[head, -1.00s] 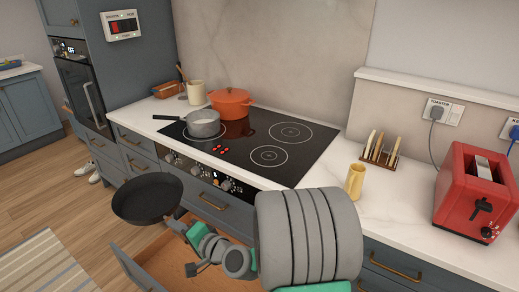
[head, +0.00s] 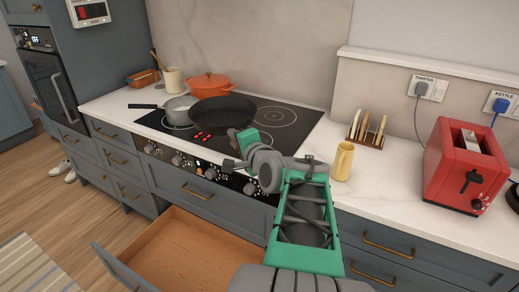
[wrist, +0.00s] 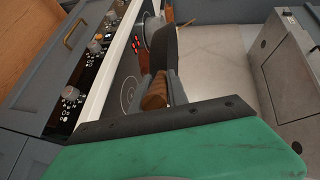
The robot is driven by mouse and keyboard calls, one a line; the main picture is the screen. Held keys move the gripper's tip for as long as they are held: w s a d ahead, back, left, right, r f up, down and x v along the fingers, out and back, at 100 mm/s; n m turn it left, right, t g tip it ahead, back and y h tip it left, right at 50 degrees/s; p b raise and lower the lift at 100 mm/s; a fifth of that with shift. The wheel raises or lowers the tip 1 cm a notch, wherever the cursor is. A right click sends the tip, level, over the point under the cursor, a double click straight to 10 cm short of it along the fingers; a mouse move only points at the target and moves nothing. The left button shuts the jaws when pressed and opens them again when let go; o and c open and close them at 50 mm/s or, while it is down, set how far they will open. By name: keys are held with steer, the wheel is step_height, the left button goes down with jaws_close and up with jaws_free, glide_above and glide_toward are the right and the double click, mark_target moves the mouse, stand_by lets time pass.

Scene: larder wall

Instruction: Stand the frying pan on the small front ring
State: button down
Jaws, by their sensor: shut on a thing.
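The dark frying pan (head: 222,110) is over the hob in the head view, roughly level. My gripper (head: 240,145) is shut on its handle, which the jaws mostly hide. The pan also shows nearly edge-on in the wrist view (wrist: 163,45). A pale ring outline (wrist: 128,92) shows on the black glass in the wrist view. The pan appears to hang above the glass, left of and behind that ring; its exact height I cannot tell.
The rear right ring (head: 275,116) is bare. A drawer (head: 185,255) hangs open below.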

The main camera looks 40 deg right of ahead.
steer(key=d+f, duration=0.3)
steer(key=d, duration=0.1)
steer(key=d+f, duration=0.3)
steer(key=d, duration=0.1)
steer(key=d+f, duration=0.2)
steer(key=d, duration=0.2)
steer(key=shift+s+d+f, duration=0.25)
steer(key=shift+s+f, duration=0.15)
steer(key=f, duration=0.3)
steer(key=shift+d+f, duration=0.2)
steer(key=shift+f, duration=0.05)
steer(key=c, duration=1.7)
jaws_free()
steer(key=shift+a+f+b, duration=0.1)
steer(key=shift+f+b, duration=0.2)
steer(key=shift+c, duration=0.2)
steer(key=o, duration=0.5)
steer(key=shift+c, duration=0.2)
steer(key=shift+r, duration=0.1)
